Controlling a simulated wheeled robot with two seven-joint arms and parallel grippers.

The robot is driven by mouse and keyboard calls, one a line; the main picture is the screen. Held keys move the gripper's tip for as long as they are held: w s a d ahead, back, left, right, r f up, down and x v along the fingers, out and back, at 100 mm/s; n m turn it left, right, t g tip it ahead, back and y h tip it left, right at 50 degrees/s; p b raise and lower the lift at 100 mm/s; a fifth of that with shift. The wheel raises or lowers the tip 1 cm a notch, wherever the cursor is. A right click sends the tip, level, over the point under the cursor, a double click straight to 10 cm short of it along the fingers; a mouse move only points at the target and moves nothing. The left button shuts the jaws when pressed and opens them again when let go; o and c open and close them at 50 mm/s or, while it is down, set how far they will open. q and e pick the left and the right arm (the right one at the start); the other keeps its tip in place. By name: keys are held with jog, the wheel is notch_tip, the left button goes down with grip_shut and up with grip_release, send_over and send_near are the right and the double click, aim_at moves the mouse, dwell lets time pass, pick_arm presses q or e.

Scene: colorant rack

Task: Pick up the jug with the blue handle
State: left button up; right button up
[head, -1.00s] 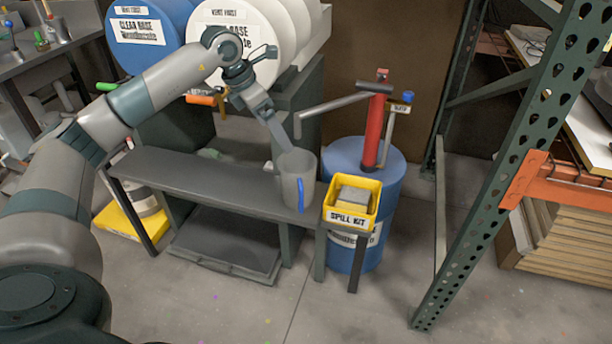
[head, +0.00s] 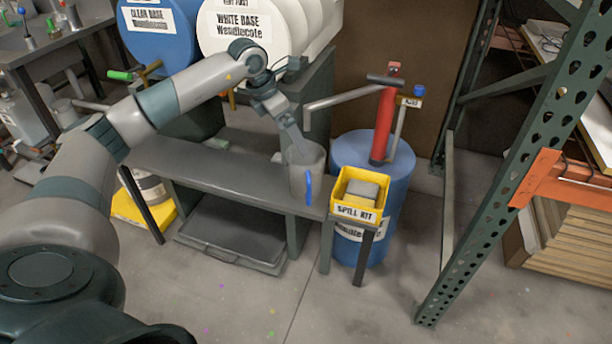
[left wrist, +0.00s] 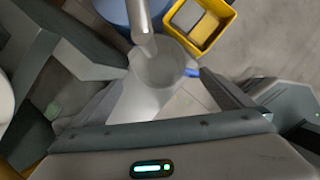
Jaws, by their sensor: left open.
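The grey jug (head: 303,183) stands upright at the right end of the dark bench. Its blue handle (head: 308,190) faces the front. In the left wrist view the jug (left wrist: 150,98) is seen from above, mouth open, with the blue handle (left wrist: 191,72) on its right side. My left gripper (head: 297,152) is at the jug's upper part, overlapping the rim in the head view. It is open, and in the left wrist view its fingers (left wrist: 163,80) lie on either side of the jug. The right finger's tip is close to the handle; contact cannot be told. My right gripper is not in view.
A yellow spill kit bin (head: 339,189) stands just right of the jug. Behind it is a blue drum (head: 395,195) with a red pump (head: 383,125). A green rack upright (head: 500,180) stands at right.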

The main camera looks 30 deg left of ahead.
pick_arm(q)
jog(key=x, duration=0.6)
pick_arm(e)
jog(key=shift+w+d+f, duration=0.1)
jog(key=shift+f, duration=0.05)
pick_arm(q)
jog(key=shift+w+f, duration=0.1)
jog(key=shift+f, duration=0.05)
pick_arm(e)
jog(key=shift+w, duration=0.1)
pick_arm(q)
jog(key=x, duration=0.5)
jog(key=shift+p, duration=0.35)
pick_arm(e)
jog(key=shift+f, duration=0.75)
